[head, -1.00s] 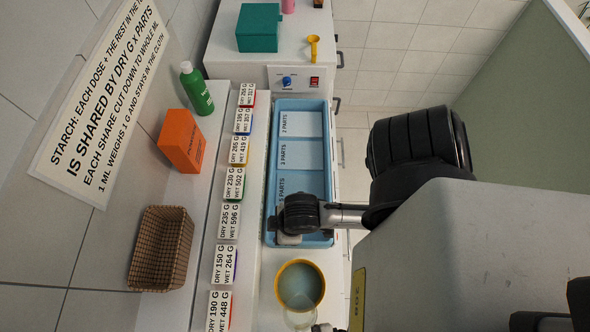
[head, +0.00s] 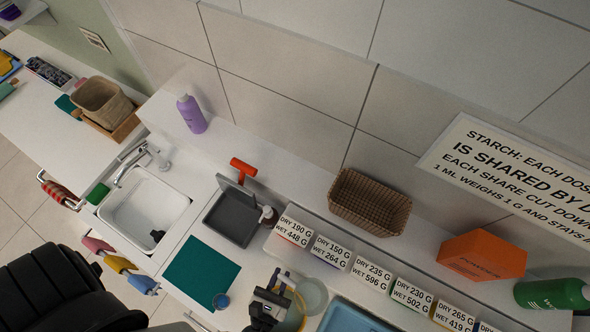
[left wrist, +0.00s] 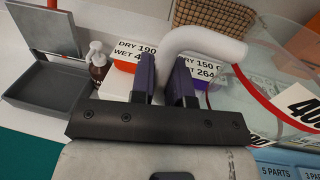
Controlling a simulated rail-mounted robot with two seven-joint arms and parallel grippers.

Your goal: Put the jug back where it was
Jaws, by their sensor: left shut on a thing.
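The jug (head: 313,294) is clear, with a white handle (left wrist: 205,40). In the left wrist view its transparent wall (left wrist: 268,80) carries a red line and a label of which "400" shows. My left gripper (left wrist: 164,82) is shut on the handle, one dark purple finger on each side. In the head view my left gripper (head: 277,302) is at the bottom edge, just left of the jug and over the yellow-rimmed bowl (head: 297,318), which is partly hidden. I cannot tell the gap between jug and counter. My right gripper is not in view.
A teal mat (head: 202,270), a grey scale-like tray (head: 232,217) and a small brown pump bottle (head: 267,216) lie left of the jug. Labelled bins (head: 332,252) line the shelf behind it. A blue tray (head: 350,318) is to its right, a sink (head: 145,212) far left.

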